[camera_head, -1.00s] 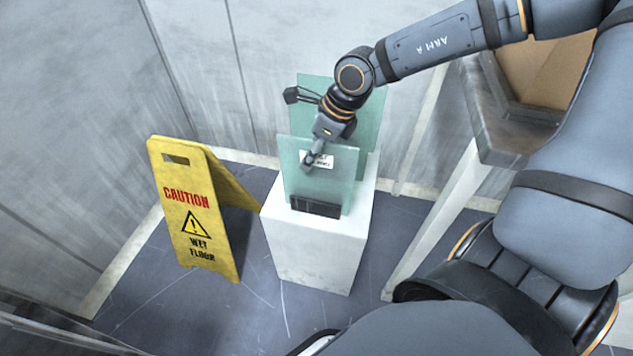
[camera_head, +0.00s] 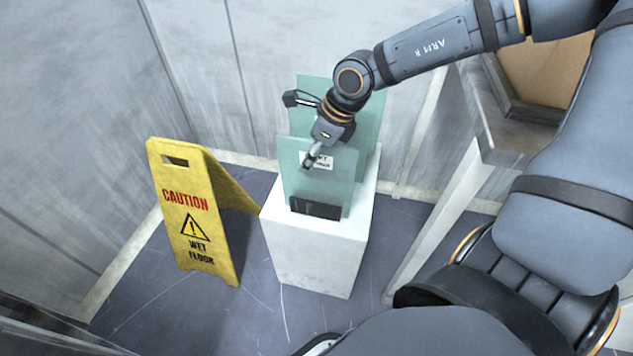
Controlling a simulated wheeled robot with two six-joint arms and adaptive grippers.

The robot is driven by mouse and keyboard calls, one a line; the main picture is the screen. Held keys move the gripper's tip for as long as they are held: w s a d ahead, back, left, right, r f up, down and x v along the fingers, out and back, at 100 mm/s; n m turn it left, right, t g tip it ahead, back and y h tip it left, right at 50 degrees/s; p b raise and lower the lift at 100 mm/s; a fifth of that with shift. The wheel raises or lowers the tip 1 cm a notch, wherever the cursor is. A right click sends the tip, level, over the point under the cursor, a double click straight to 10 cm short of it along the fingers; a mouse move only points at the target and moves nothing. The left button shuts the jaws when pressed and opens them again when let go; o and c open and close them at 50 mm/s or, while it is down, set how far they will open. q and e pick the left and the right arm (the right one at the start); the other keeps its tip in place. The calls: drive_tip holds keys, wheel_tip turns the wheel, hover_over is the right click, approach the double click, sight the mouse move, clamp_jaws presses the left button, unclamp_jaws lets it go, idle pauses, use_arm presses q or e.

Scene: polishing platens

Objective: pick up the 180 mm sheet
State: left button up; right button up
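Two greenish glass sheets stand upright, one behind the other, on a white pedestal (camera_head: 310,265). The front sheet (camera_head: 335,190) is shorter and sits in a dark slotted holder (camera_head: 315,208). It bears a white label (camera_head: 323,161), partly hidden and too small to read, so I cannot tell which sheet is 180 mm. The back sheet (camera_head: 369,120) is taller. My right gripper (camera_head: 300,131) is open at the front sheet's top edge, one finger in front of the label and the other up to the left, farther back. Contact cannot be told. My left gripper is out of view.
A yellow wet-floor sign (camera_head: 192,225) stands left of the pedestal. Grey walls (camera_head: 200,70) close in behind. A table (camera_head: 500,135) with an open box (camera_head: 545,75) stands at the right. Some dark floor (camera_head: 215,310) in front is clear.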

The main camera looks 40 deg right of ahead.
idle(0.3)
clamp_jaws()
idle(0.4)
